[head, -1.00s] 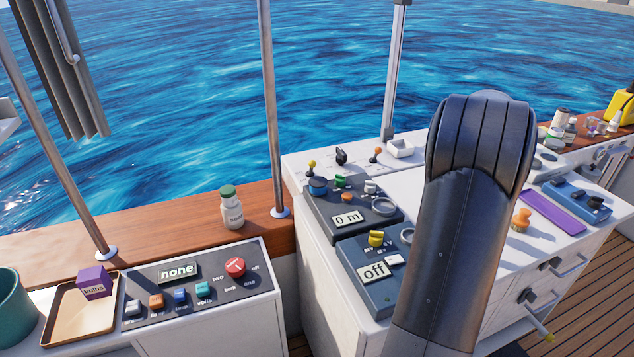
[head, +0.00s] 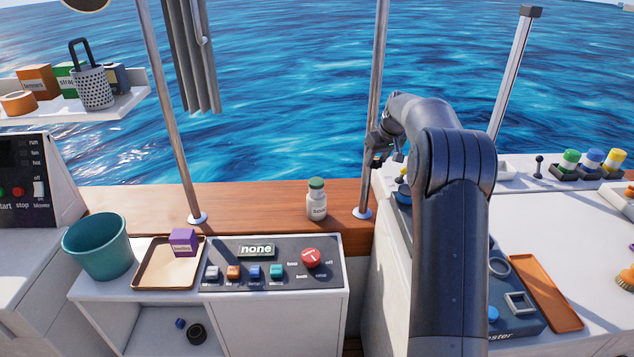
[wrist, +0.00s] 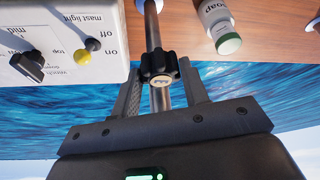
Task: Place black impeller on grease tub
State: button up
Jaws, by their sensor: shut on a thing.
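The black impeller (wrist: 158,66), lobed with a pale hub, sits between the fingers of my gripper (wrist: 161,80) in the wrist view. My gripper is shut on it. In the head view my gripper (head: 378,150) is small and dark at the far end of my arm, near the post by the wooden ledge; the impeller is not clear there. I cannot make out a grease tub in either current view.
A soap bottle (head: 316,204) stands on the wooden ledge (head: 255,205), left of a metal post (head: 374,110). Below are a switch panel (head: 270,262), a tan tray (head: 150,272) with a purple box (head: 184,242), and a teal bucket (head: 98,248). A switch box (wrist: 68,42) shows in the wrist view.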

jog(key=w+a+n, duration=0.2)
jog(key=a, duration=0.7)
jog(key=m, duration=0.1)
send_over(315, 180)
jog(key=s, duration=0.1)
jog(key=f, duration=0.9)
jog(key=shift+d+f, duration=0.1)
jog(key=shift+d, duration=0.25)
jog(key=shift+f, duration=0.2)
jog(key=o, duration=1)
